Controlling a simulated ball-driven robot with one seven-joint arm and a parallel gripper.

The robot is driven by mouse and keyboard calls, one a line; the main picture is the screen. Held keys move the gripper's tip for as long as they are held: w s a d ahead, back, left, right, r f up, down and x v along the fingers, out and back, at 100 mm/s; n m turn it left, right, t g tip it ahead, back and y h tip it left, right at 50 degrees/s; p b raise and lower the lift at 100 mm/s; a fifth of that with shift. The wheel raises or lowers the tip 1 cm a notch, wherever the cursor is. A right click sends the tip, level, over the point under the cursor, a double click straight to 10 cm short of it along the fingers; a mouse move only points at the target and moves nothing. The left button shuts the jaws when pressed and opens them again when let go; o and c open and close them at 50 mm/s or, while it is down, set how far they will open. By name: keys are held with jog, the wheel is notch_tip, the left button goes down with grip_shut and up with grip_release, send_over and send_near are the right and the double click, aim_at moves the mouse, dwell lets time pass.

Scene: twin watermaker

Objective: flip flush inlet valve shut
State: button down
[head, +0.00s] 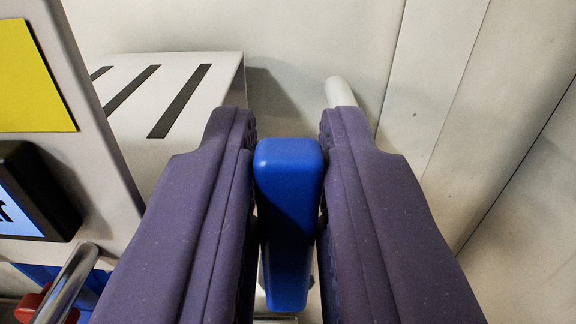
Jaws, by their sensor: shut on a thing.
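A blue valve handle (288,225) stands in the middle of the head view, with its long side running up and down in the picture. My gripper (288,165) has its two purple padded fingers on either side of the handle, shut on it. The valve body under the handle is mostly hidden by the fingers and the handle.
A white box with black slots (215,85) stands behind on the left. A grey panel with a yellow label (35,80) and a dark-framed screen (30,190) is at the left. A metal bar (68,280) and a red part (28,305) are lower left. A pale pipe (341,91) rises behind the right finger.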

jog(key=shift+f, duration=0.1)
jog(key=c, duration=1.1)
grip_release()
